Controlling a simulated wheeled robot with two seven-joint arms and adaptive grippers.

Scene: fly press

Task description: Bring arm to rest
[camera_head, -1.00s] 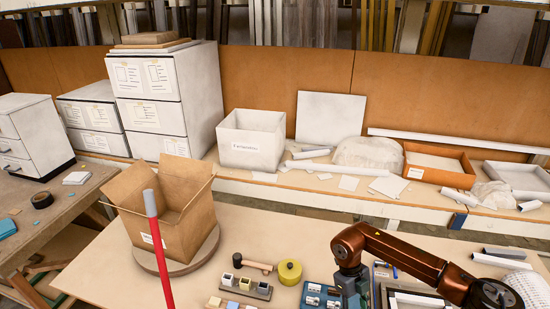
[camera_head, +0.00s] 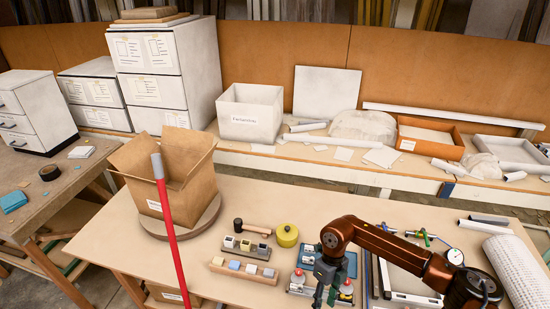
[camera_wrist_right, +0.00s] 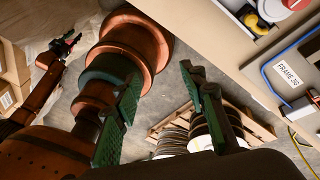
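My right arm comes in from the right in the head view, its copper links bent over the workbench (camera_head: 235,195). Its dark gripper (camera_head: 325,292) points down at the bench's front, beside red-topped parts (camera_head: 297,274). In the right wrist view the two green-padded fingers (camera_wrist_right: 160,80) stand apart with nothing between them. Whether the fingers touch anything on the bench cannot be told. My left arm is not in the head view. A copper arm with a dark end, seemingly my left gripper (camera_wrist_right: 65,44), shows at the left of the right wrist view; its fingers are too small to read.
An open cardboard box (camera_head: 176,190) stands on a round turntable, with a red pole (camera_head: 172,220) in front. A hammer (camera_head: 252,228), yellow tin (camera_head: 287,236) and block holders (camera_head: 243,271) lie left of the gripper. A framed tray (camera_head: 407,297) and tubes (camera_head: 484,227) lie right.

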